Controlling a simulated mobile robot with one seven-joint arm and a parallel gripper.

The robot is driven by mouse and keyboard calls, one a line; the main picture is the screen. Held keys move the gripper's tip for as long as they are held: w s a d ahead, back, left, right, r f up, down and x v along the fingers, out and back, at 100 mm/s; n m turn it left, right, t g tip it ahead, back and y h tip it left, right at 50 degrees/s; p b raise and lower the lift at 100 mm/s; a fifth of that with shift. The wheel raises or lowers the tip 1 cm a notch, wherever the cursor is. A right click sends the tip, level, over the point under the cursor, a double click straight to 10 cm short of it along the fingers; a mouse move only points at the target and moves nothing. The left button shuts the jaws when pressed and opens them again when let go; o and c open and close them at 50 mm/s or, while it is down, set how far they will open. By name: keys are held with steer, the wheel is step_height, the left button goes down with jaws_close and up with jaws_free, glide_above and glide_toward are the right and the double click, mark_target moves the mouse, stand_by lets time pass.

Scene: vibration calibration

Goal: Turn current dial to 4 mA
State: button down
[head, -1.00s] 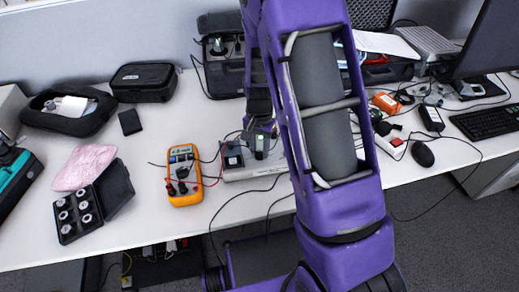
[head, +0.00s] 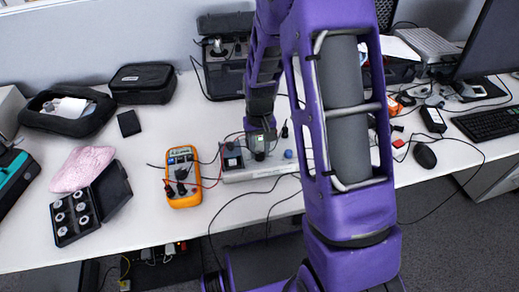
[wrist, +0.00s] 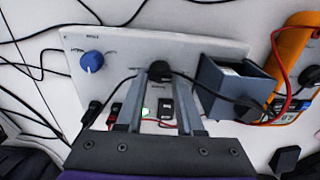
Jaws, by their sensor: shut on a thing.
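The light-grey control panel (wrist: 200,45) carries a black dial (wrist: 158,69) and a blue dial (wrist: 92,62). Their labels and settings are too small to read. My gripper (wrist: 161,80) is shut on the black dial, with one finger on each side of it. In the head view my gripper reaches down to the panel (head: 235,175), and the blue dial (head: 288,154) is clear to its right. A green light (wrist: 145,111) glows on the panel. The orange multimeter (head: 184,195) stands left of the panel; its reading is not legible.
Red and black cables cross the table around the panel. An open black case (head: 62,230) with several round pieces lies to the left. The table between the case and multimeter is free.

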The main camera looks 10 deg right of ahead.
mark_target(260, 153)
stand_by(0.5)
steer(key=c, duration=0.5)
jaws_free()
steer(key=shift+r, duration=0.1)
step_height(260, 153, up, 17)
steer(key=shift+r+p, duration=0.1)
steer(key=shift+p, duration=1.1)
